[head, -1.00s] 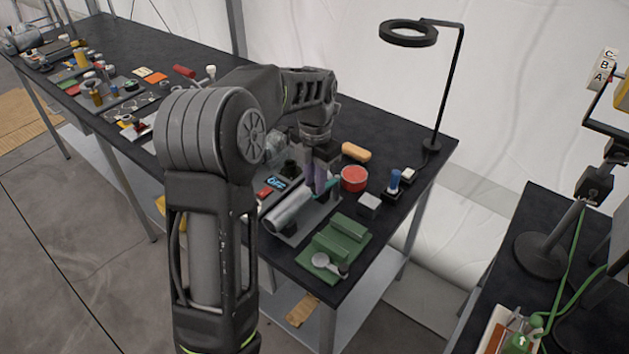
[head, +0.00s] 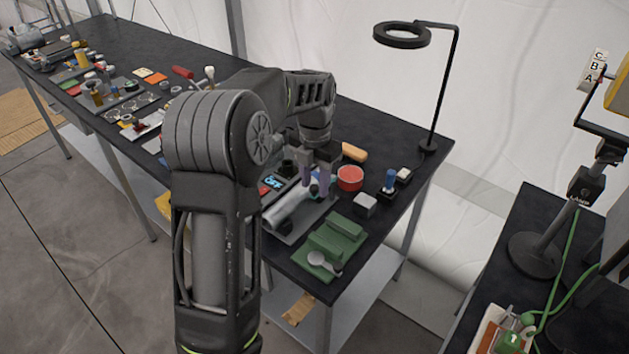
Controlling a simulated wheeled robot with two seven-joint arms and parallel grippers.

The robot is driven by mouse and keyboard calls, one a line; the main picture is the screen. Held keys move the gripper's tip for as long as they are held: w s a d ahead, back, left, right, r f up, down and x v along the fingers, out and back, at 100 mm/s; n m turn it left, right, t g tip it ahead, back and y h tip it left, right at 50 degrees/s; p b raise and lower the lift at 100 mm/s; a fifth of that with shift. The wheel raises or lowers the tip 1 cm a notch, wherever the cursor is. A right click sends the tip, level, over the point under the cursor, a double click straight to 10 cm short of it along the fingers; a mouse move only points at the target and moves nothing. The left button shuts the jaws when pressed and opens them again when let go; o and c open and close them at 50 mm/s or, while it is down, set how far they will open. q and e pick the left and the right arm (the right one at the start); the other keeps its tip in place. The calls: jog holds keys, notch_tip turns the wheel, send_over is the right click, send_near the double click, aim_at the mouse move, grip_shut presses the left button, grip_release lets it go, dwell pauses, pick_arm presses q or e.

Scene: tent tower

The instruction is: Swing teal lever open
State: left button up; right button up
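A teal lever (head: 315,187) sits on a silver pipe (head: 288,212) fixed to a grey plate near the right end of the long black table. Only a small teal part shows; the rest is hidden by my gripper. My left gripper (head: 316,188) points down over the lever. Its two purple-grey fingers are apart, one on each side of the teal part; I cannot tell if they touch it. My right gripper is out of view.
A green block fixture (head: 335,240) with a round silver piece lies in front. A red round container (head: 350,178), a pale grey block (head: 364,204) and a blue-topped button (head: 389,182) stand to the right. A black ring lamp (head: 402,36) rises behind. Many small items fill the table's left.

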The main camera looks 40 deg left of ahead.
pick_arm(q)
jog(key=shift+o, duration=0.3)
notch_tip(320, 180, up, 8)
jog(key=shift+f+b, duration=0.1)
jog(key=shift+b, duration=0.5)
dwell(0.3)
